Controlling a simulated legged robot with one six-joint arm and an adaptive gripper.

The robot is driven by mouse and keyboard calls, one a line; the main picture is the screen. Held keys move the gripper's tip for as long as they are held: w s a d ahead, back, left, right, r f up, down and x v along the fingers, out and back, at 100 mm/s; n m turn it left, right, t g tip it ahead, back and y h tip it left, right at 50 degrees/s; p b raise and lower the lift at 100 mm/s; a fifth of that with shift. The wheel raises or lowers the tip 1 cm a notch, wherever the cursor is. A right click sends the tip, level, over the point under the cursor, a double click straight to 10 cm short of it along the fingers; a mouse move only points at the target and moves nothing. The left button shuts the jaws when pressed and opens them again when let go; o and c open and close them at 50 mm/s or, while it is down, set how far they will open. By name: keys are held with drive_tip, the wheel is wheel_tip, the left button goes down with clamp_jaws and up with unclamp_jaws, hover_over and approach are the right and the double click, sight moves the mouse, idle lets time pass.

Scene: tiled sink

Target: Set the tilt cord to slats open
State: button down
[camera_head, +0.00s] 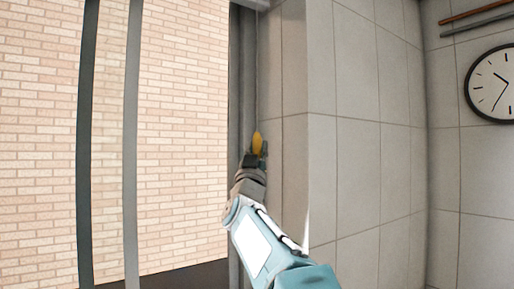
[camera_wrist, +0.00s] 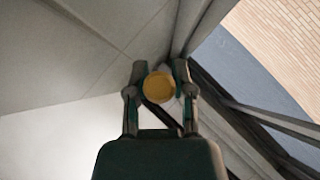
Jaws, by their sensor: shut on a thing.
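A yellow pull (camera_head: 257,142) hangs on a thin cord (camera_head: 257,70) beside the dark window frame in the head view. My gripper (camera_head: 256,160) is at the pull, with my arm reaching up from below. In the wrist view the pull (camera_wrist: 159,87) shows as a round yellow end between the two fingers of my gripper (camera_wrist: 160,80). The fingers are shut on it. The slats of the blind do not show clearly in either view.
The window frame (camera_head: 243,90) stands just left of my gripper, with a brick wall (camera_head: 180,130) outside. A tiled wall (camera_head: 345,130) lies to the right. A round clock (camera_head: 493,84) hangs at the far right, below two rods (camera_head: 475,20).

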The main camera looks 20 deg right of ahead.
wheel_tip(320, 180, down, 10)
drive_tip(key=shift+s+r, duration=0.15)
drive_tip(key=shift+a, duration=0.1)
drive_tip(key=shift+c, duration=2.3)
unclamp_jaws()
drive_tip(key=shift+a, duration=0.15)
drive_tip(key=v, duration=1.2)
drive_tip(key=shift+a, duration=0.1)
